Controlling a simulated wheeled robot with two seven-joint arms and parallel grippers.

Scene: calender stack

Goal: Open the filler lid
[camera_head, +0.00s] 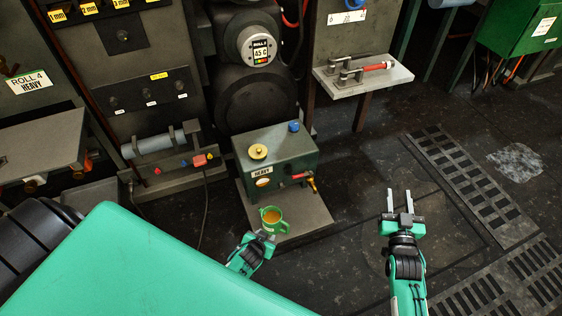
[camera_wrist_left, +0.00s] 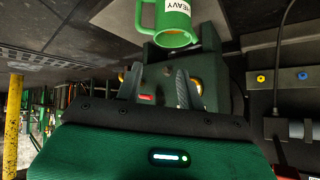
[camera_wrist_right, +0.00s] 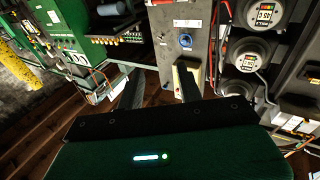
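The dark green box (camera_head: 285,165), labelled HEAVY, has a round brass-yellow lid (camera_head: 258,152) seated on the left of its top. A blue knob (camera_head: 294,127) sits at the top's back right. A green mug (camera_head: 272,219) holding orange liquid is in front of the box, over its base plate. The mug also shows in the left wrist view (camera_wrist_left: 174,24), beyond the fingertips. My left gripper (camera_head: 264,237) is just below the mug in the picture, fingers apart. My right gripper (camera_head: 403,197) is open and empty, well right of the box, over the floor.
A red-handled valve (camera_head: 300,177) with a brass spout is on the box's front right. A grey shelf (camera_head: 364,78) with a red-handled clamp stands behind to the right. A panel with a grey roller (camera_head: 155,146) is at left. The floor around my right gripper is clear.

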